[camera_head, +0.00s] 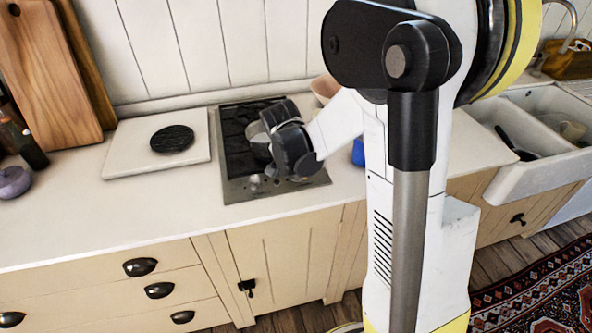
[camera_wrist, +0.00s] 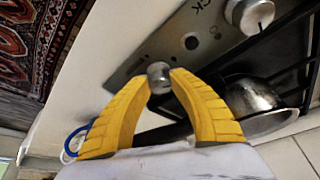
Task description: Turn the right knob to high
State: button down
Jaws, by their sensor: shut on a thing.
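The stovetop (camera_head: 236,187) is set into the white counter, with its knobs on the metal front strip. In the wrist view, the yellow fingers of my gripper (camera_wrist: 159,86) are closed around the right knob (camera_wrist: 158,72), a small silver cylinder with a fingertip on each side. The left knob (camera_wrist: 250,13) stands apart on the same metal panel (camera_wrist: 192,42). In the head view, the left knob (camera_head: 255,183) shows, while my wrist hides the fingertips and much of the right knob. I cannot read the knob's setting.
A metal pot (camera_wrist: 250,97) sits on the stovetop close to my fingers. A blue object (camera_head: 358,152) stands to the stovetop's right. A white board (camera_head: 130,165) with a black round piece (camera_head: 172,139) lies to its left. The counter front is clear.

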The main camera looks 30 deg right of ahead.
jog(key=shift+s+n+y, duration=0.1)
jog(key=shift+n+y, duration=0.3)
jog(key=shift+n, duration=0.6)
jog(key=c, duration=1.1)
grip_release()
jog(key=v, duration=1.2)
jog(key=shift+s, duration=0.25)
jog(key=shift+f, duration=0.1)
